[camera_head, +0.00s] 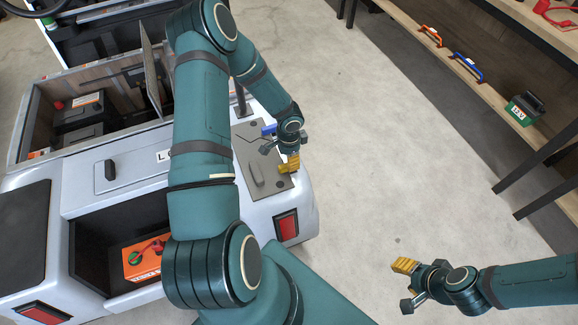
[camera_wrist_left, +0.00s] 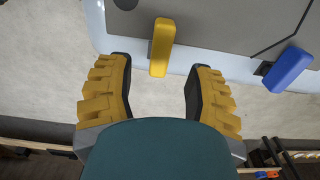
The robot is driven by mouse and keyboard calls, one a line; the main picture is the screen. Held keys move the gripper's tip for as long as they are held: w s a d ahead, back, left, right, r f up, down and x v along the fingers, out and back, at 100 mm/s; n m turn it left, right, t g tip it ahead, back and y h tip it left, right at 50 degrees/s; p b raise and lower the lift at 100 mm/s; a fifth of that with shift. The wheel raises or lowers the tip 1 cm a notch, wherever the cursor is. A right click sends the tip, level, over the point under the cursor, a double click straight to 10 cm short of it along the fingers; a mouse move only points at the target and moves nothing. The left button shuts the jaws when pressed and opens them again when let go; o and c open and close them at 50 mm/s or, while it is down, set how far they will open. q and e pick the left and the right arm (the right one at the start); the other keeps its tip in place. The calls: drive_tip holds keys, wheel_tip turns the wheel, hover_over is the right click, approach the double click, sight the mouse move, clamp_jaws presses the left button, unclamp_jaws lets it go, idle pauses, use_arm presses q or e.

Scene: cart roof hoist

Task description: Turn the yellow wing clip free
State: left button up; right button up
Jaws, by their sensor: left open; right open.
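The yellow wing clip (camera_wrist_left: 161,47) shows in the left wrist view at the edge of a grey panel (camera_wrist_left: 220,22). It points roughly along the open fingers, and its near end appears between the fingertips. I cannot tell how far it is from them in depth. My left gripper (camera_head: 277,157) is open and empty over the cart's rear corner; it also shows in the left wrist view (camera_wrist_left: 161,66). In the head view I cannot make out the yellow clip near the gripper. A blue wing clip (camera_wrist_left: 288,70) sits to the right. My right gripper (camera_head: 405,285) is open and empty above the floor.
The white cart (camera_head: 140,170) has an open bay with a battery (camera_head: 80,112) and a lower recess holding an orange box (camera_head: 143,258). A shelf (camera_head: 470,70) with handles and a green battery (camera_head: 524,107) stands right. Floor between is clear.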

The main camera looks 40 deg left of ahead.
use_arm(q)
drive_tip(key=shift+f+b, duration=0.4)
drive_tip(key=shift+f, duration=1.9)
clamp_jaws()
